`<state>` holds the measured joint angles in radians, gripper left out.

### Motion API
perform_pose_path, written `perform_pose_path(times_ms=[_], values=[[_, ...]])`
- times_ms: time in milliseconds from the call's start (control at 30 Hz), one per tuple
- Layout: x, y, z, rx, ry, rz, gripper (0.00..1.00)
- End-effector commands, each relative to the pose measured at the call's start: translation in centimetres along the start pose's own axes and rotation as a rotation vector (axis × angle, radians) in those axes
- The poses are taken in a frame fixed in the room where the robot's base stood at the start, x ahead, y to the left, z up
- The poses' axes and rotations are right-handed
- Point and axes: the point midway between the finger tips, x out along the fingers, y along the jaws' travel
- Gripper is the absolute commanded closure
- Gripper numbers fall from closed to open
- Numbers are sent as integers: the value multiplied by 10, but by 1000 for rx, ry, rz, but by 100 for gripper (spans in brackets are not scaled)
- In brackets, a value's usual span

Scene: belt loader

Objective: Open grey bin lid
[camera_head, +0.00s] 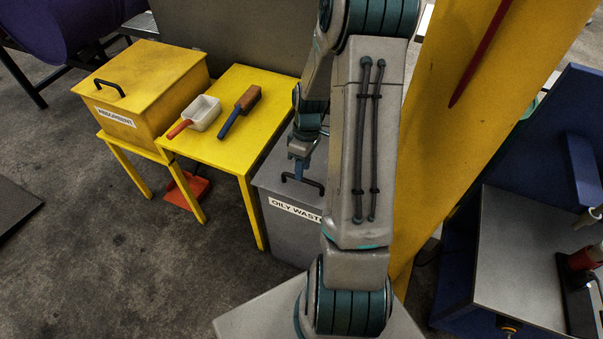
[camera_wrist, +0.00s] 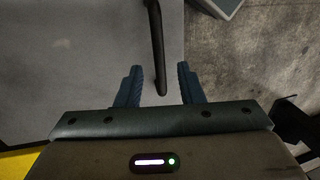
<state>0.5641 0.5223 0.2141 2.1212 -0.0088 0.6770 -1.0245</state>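The grey bin (camera_head: 291,231) carries an "OILY WASTE" label and stands right of the yellow table. Its lid (camera_head: 269,178) looks closed, and my arm hides much of it. A black bar handle (camera_head: 303,182) is on the lid. My gripper (camera_head: 300,165) is above the lid by the handle. In the wrist view the handle (camera_wrist: 157,45) runs down the picture, and its near end lies between the two blue fingers of my gripper (camera_wrist: 160,80). The fingers are apart, with a gap on both sides of the handle. I see no contact.
A yellow table (camera_head: 225,115) with a white scoop (camera_head: 203,112) and a blue-handled brush (camera_head: 242,108) stands left of the bin. A yellow lidded box (camera_head: 140,85) is farther left. A yellow post (camera_head: 465,110) rises at right.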

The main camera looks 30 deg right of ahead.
Motion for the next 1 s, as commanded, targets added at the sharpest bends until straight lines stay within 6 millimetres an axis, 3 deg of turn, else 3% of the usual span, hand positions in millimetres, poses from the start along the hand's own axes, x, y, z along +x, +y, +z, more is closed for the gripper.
perform_pose_path(times_ms=[200, 533, 667, 1000], values=[[22, 0, 0, 0, -1, -1, 66], [24, 0, 0, 0, 0, 0, 66], [24, 0, 0, 0, 0, 0, 100], [17, 0, 1, 3, 0, -17, 100]])
